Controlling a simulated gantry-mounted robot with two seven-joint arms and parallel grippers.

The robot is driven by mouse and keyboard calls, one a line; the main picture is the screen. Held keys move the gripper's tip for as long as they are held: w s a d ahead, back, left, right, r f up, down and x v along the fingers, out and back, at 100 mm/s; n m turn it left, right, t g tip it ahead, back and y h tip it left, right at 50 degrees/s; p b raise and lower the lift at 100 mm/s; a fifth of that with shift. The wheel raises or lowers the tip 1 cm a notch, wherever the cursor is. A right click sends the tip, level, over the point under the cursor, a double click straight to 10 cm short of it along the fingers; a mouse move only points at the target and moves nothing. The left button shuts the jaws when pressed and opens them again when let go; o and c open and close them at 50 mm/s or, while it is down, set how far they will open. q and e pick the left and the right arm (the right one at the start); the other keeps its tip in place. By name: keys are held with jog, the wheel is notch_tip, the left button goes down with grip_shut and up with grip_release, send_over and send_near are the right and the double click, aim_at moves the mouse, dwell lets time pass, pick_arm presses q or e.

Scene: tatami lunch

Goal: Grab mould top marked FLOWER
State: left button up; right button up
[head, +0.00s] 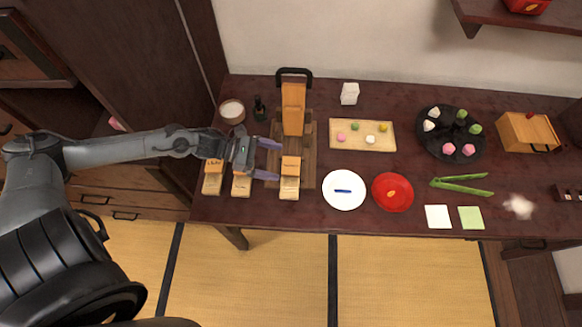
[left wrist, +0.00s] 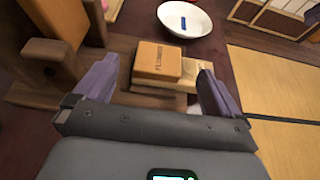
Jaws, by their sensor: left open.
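The mould top marked FLOWER (head: 291,163) is an orange-brown wooden block at the left part of the dark table, on top of a paler mould base (head: 289,188). In the left wrist view, the mould top (left wrist: 158,61) shows dark lettering that appears to read FLOWER. My left gripper (head: 277,160) is open, its purple fingers pointing right toward the block. In the left wrist view, the block sits between and beyond the open fingers of the gripper (left wrist: 155,75); they do not appear to touch it. My right gripper is out of view.
Two similar moulds (head: 213,177) (head: 241,184) stand to the left, partly under my gripper. A wooden press (head: 293,108) with a dark handle rises behind the block. A white plate (head: 344,203) and a red plate (head: 393,205) lie to the right.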

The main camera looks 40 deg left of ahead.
aim_at(289, 166)
pick_arm(q)
jog(key=shift+w+d+f, duration=0.3)
jog(key=shift+w+d, duration=0.05)
jog(key=shift+b+x, duration=0.85)
jog(key=shift+x, duration=1.35)
jog(key=shift+f, duration=0.1)
jog(key=shift+s+f, duration=0.1)
jog(key=c, duration=1.1)
